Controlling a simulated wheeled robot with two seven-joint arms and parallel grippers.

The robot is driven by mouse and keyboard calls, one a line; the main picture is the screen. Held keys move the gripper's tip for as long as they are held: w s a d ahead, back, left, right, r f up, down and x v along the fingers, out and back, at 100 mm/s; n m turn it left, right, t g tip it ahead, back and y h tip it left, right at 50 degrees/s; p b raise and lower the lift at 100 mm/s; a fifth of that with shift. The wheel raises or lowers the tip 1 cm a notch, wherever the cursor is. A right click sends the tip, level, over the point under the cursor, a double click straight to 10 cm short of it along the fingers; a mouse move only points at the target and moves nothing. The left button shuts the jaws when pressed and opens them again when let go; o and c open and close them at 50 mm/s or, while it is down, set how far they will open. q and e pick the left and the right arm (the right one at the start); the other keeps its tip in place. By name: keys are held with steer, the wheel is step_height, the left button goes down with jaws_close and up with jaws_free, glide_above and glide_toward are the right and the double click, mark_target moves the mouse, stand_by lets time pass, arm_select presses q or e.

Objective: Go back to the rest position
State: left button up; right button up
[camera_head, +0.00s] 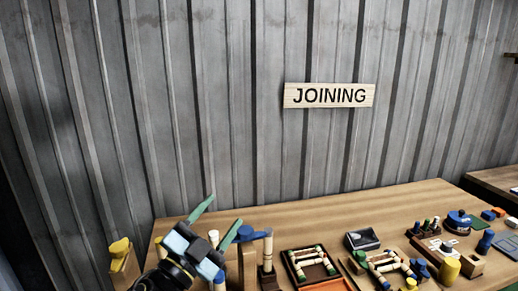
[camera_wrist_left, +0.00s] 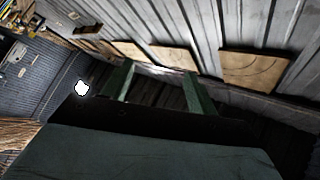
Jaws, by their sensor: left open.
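My left gripper (camera_head: 216,222) shows at the lower left of the head view, raised in front of the workbench's left part. Its two green fingers are spread apart, with nothing between them. In the left wrist view the same gripper (camera_wrist_left: 158,88) points toward the grey wall, and its fingers are wide apart and empty. My right gripper is not seen in either view.
A JOINING sign (camera_head: 329,95) hangs on the corrugated wall. The bench's back strip is clear.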

arm_select(q)
steer(key=s+a+f+n+g+y, duration=0.2)
steer(key=s+a+f+n+y, duration=0.2)
steer(key=a+f+n+y, duration=0.3)
steer(key=s+a+f+n+g+y, duration=0.2)
steer(key=s+a+f+n+y, duration=0.25)
steer(key=f, duration=0.45)
steer(key=s+a+f+n+g, duration=0.1)
steer(key=s+f+g, duration=0.5)
steer(key=s, duration=0.5)
steer(key=s+a+f+n+g, duration=0.1)
steer(key=s+f+g, duration=0.4)
steer(key=s, duration=0.6)
step_height(320, 180, down, 29)
steer(key=s+g+b, duration=0.1)
steer(key=b, duration=0.4)
steer(key=s+a+f+g+b, duration=0.1)
steer(key=s+a+f+b, duration=0.2)
steer(key=s+f, duration=1.4)
step_height(320, 180, down, 4)
steer(key=shift+a+r+g+b, duration=0.2)
steer(key=shift+g+b, duration=0.1)
steer(key=shift+b, duration=0.5)
